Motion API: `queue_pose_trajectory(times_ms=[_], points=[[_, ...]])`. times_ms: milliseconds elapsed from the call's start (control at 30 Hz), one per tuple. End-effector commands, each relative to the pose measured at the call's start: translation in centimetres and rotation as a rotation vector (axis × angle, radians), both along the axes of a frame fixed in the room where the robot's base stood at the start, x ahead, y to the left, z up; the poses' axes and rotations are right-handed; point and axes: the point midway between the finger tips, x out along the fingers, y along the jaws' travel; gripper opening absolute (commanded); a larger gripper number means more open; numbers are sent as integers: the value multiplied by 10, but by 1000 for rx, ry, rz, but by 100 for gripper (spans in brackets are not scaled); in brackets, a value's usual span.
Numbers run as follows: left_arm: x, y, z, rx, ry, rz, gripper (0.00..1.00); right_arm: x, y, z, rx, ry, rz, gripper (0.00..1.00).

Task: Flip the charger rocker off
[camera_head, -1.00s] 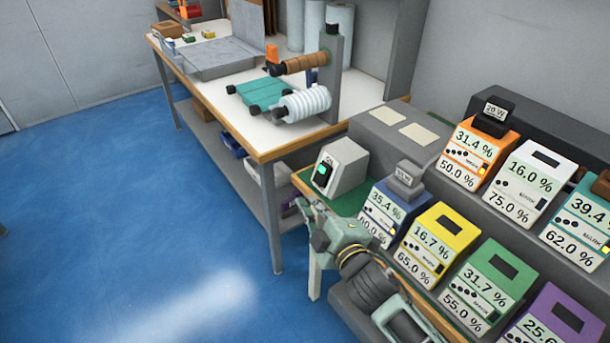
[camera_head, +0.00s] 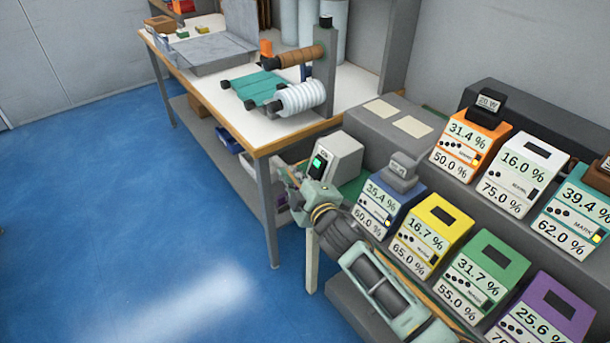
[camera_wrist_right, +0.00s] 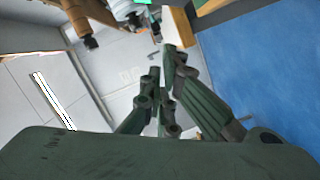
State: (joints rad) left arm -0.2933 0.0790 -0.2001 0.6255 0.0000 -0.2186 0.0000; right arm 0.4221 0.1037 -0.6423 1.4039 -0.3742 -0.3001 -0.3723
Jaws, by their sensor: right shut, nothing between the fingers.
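My right gripper (camera_head: 284,172) is just left of and slightly below the panel, with a visible gap to the rocker. Its fingers are shut and empty, and they also show in the right wrist view (camera_wrist_right: 166,65). A small green patch at the top edge of the wrist view is too cut off to identify. My left gripper is not in view.
Right of the charger, transceivers with percentage displays stand in two rows, the blue one (camera_head: 385,207) nearest my right arm. A workbench (camera_head: 215,85) with rollers stands behind.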

Motion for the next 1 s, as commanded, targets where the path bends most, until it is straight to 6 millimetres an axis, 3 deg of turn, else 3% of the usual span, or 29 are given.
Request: queue_pose_trajectory(times_ms=[33, 233, 667, 867, 1000], points=[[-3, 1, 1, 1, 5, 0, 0, 5, -12, -7, -7, 7, -8, 0], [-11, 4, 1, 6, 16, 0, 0, 14, -24, -16, -5, 5, -5, 0], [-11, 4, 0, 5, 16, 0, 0, 16, -27, -19, -7, 2, -5, 0], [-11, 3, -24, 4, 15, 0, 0, 19, -31, -34, -95, -63, -5, 0], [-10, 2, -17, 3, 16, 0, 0, 19, -31, -27, -103, -68, -5, 0]])
